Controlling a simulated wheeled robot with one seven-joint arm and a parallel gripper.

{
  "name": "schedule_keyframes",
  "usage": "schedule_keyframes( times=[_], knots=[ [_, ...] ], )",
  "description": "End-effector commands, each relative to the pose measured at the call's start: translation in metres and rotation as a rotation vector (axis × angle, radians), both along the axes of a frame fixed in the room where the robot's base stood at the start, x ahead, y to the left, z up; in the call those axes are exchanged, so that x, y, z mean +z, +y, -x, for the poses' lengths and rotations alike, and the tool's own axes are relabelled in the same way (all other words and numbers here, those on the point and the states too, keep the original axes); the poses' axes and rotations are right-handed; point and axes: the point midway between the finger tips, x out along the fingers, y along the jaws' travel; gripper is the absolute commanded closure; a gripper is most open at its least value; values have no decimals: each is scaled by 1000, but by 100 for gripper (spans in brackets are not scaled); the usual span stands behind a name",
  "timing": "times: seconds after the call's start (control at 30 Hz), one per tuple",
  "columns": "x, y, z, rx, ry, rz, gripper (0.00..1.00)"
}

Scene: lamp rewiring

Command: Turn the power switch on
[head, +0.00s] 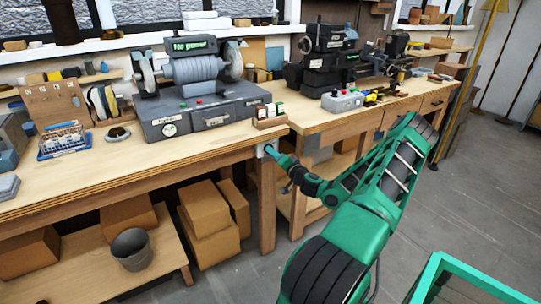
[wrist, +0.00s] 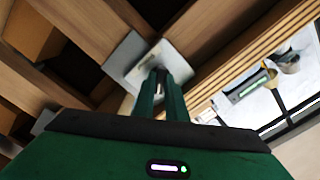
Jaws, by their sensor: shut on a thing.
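The power switch is a pale box with a square plate (head: 260,153) on the end of the near workbench, just under the top. In the wrist view its grey-white plate (wrist: 126,58) fills the upper middle, tilted in the picture. My gripper (head: 269,150) reaches it from the right. In the wrist view the green fingers of my gripper (wrist: 159,76) are close together on a small dark part at the plate's middle, which looks like the switch lever. The fingers hide most of the lever, so its position cannot be told.
A bench grinder (head: 193,75) stands on the near workbench (head: 75,175) above the switch. A second bench with a lathe (head: 325,60) is close on the right. Open floor lies in front.

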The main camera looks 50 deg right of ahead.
Motion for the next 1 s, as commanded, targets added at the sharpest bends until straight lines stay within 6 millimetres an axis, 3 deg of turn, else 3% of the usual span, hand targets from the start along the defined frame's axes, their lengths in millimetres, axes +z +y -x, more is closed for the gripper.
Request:
schedule_keyframes(
  times=[0.7, 1.0],
  knots=[
    [-1, -1, 1, -4, -115, -488, 100],
    [-1, -2, 1, -7, -147, -619, 100]
  ],
)
